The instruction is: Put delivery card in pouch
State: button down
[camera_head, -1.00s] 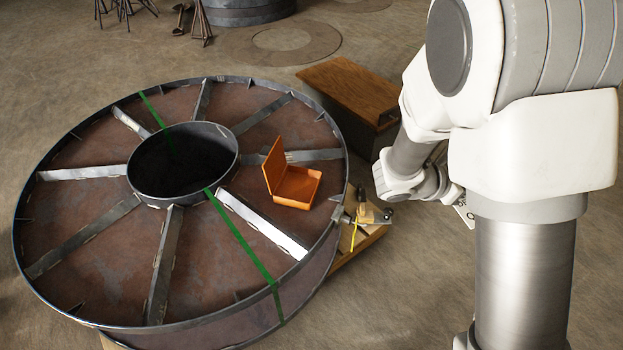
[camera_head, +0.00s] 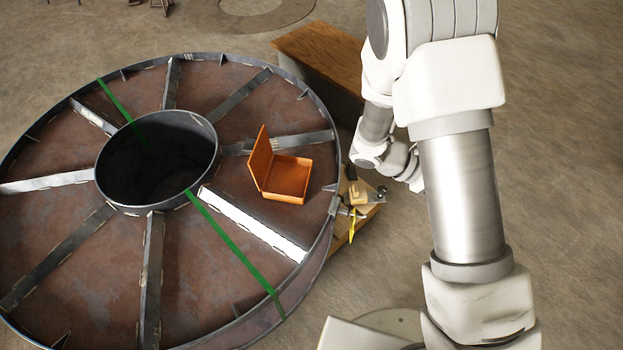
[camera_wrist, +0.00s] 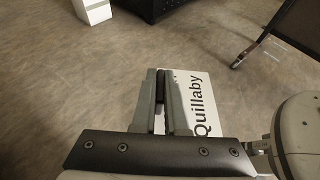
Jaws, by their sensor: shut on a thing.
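The delivery card (camera_wrist: 200,98) is white with the dark word "Quillaby". In the wrist view it lies by the right finger of my gripper (camera_wrist: 163,78), which is shut on it. My fingers cover part of the card's left side. I cannot tell whether this is the pouch; I recognise no other pouch.
The round steel reel (camera_head: 190,262) with raised spokes and a dark central hole fills the left. A wood-topped box (camera_head: 322,58) stands behind it at the right. A clamp-like fitting (camera_head: 358,197) with a yellow strip sits at the rim. Floor at the right is bare.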

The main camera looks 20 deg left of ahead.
jog(key=s+a+f+m+g+y, duration=0.3)
jog(key=s+a+f+m+g, duration=0.2)
jog(key=s+f+m+g, duration=0.45)
jog(key=s+a+f+m+g+y, duration=0.2)
jog(key=a+m+g+y, duration=0.1)
jog(key=a+m+y, duration=0.15)
jog(key=s+a+f+m+g+y, duration=0.2)
jog(key=s+a+m+g+y, duration=0.15)
jog(key=a, duration=0.25)
jog(key=m+t+y+b, duration=0.5)
jog(key=m+t+y, duration=0.7)
jog(key=m+y, duration=0.55)
send_over(285, 191)
jog(key=shift+m+h, duration=0.5)
jog(key=shift+h, duration=0.45)
notch_tip(285, 191, down, 8)
jog(key=shift+a+r, duration=0.1)
jog(key=shift+f+b, duration=0.7)
jog(key=shift+f, duration=1.2)
